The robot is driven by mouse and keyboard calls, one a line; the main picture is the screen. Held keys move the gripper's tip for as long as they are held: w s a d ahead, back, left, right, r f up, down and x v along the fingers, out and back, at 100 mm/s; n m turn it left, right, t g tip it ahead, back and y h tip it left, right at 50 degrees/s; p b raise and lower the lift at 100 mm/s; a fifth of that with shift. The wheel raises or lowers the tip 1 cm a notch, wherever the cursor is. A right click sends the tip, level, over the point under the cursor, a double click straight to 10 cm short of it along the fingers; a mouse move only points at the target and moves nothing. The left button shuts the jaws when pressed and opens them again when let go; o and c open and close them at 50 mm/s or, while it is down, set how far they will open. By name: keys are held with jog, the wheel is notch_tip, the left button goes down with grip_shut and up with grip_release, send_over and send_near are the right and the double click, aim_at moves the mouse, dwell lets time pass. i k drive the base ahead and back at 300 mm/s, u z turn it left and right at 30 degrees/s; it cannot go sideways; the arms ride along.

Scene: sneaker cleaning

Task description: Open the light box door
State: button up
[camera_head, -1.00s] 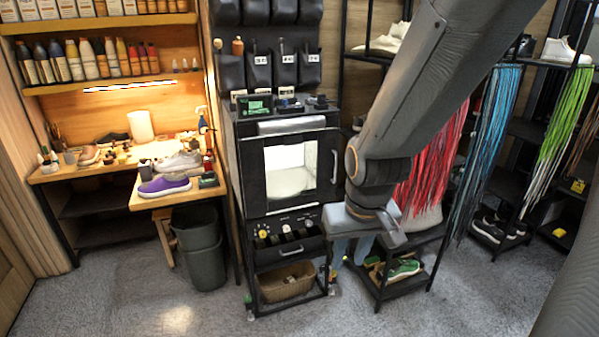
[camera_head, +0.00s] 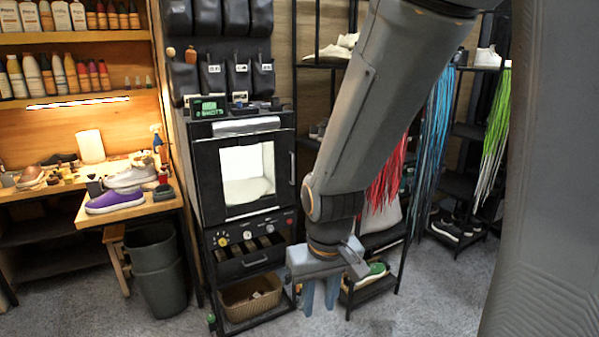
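The light box (camera_head: 205,172) stands in the middle of the view, a black cabinet on a stand with a bright white interior showing through its front. Its door (camera_head: 278,168) appears closed, with a vertical handle (camera_head: 292,168) on the right edge. My gripper (camera_head: 319,298) hangs low, in front and to the right of the light box, below the height of the door handle. It points down and is apart from the handle. Its two blue-grey fingers show a gap between them, with nothing seen held.
A wooden bench with a purple sneaker (camera_head: 115,201) stands on the left, with a grey bin (camera_head: 158,270) beside it. A wicker basket (camera_head: 250,297) sits under the light box. A shoe rack (camera_head: 372,290) stands behind my gripper. Coloured laces (camera_head: 436,130) hang at the right.

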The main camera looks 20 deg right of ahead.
aim_at(207, 155)
jog(key=z, duration=0.6)
jog(key=i, duration=0.75)
jog(key=u, duration=0.45)
jog(key=i, duration=0.6)
jog(key=u, duration=0.45)
